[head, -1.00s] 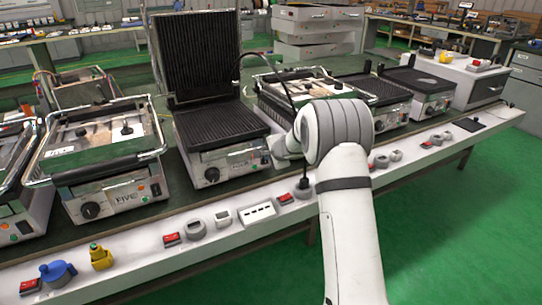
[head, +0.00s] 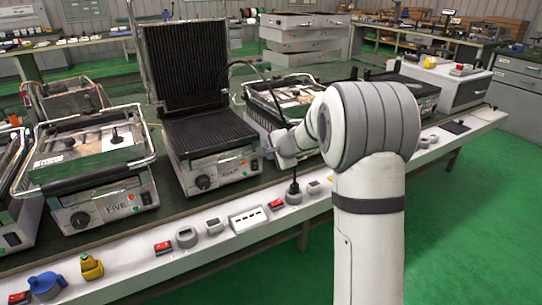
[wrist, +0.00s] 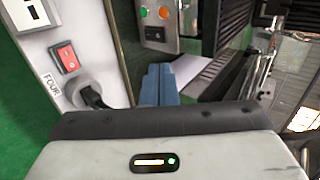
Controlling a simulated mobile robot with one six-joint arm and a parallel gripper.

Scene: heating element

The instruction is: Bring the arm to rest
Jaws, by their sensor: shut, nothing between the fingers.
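My arm (head: 370,220) rises in front of the bench in the head view, its upper joint bent over toward the bench. My gripper's fingers are hidden there by the arm and cannot be made out. In the wrist view my gripper (wrist: 160,86) shows blue fingers, shut together with nothing between them. The fingers point toward the bench front, beside the open grill's control panel (wrist: 160,22) and the white socket strip. They look apart from both, though the exact gap cannot be told.
The open ribbed grill (head: 205,135) stands left of my arm, with closed grills on both sides. A black plug (wrist: 92,97) sits in a socket near a red switch (wrist: 66,57) labelled FOUR. Green floor (head: 470,230) is clear at right.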

